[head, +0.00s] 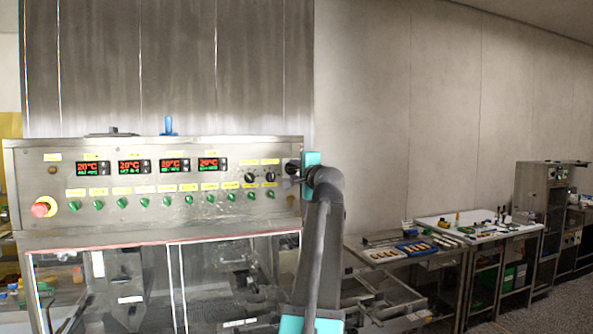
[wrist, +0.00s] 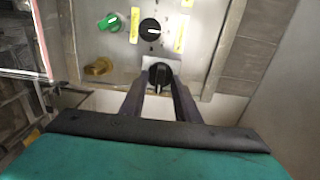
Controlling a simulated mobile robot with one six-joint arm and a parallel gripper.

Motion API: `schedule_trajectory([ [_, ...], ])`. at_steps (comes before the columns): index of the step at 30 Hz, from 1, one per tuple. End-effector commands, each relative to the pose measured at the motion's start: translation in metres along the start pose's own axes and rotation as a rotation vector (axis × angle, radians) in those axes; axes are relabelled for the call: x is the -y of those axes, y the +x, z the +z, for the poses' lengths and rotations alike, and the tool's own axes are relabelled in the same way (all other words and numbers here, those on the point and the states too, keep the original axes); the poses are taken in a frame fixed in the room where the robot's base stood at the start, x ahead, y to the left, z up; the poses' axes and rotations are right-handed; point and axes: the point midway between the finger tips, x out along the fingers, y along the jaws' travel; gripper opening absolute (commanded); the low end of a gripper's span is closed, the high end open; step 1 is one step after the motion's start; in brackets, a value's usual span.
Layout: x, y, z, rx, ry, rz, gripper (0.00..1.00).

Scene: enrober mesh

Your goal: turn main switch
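The main switch appears to be the black rotary knob on a pale square plate in the wrist view (wrist: 158,75), at the lower right of the panel there. In the head view the dark knob (head: 292,167) sits at the panel's right end, partly hidden by my arm. Its handle points roughly up and down in the wrist view. My gripper (wrist: 158,84) is open, one dark finger on each side of the knob. A narrow gap seems to show on both sides; contact is not clear. In the head view my gripper (head: 298,179) is at the panel's right edge, fingers barely visible.
The steel control panel (head: 150,205) carries red temperature displays, green knobs and a red emergency button (head: 43,207). Another black knob (wrist: 150,29) and a green knob (wrist: 108,22) are close to the fingers. A brass-coloured fitting (wrist: 98,67) sits left of them. Worktables stand at right.

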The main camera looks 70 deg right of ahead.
Motion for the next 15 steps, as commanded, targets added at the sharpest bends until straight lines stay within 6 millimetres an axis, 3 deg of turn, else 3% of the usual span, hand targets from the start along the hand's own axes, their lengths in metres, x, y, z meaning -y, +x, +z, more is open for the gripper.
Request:
schedule_trajectory([
  [3,-0.0002,-0.0002,0.0,0.0,0.0,0.0,0.29],
  [9,-0.0001,-0.0003,0.0001,0.0,0.0,0.0,0.0],
  [12,0.0006,0.0075,-0.0055,0.0,0.001,0.001,0.0],
  [15,0.0,0.0018,-0.0017,-0.001,-0.002,-0.001,0.0],
])
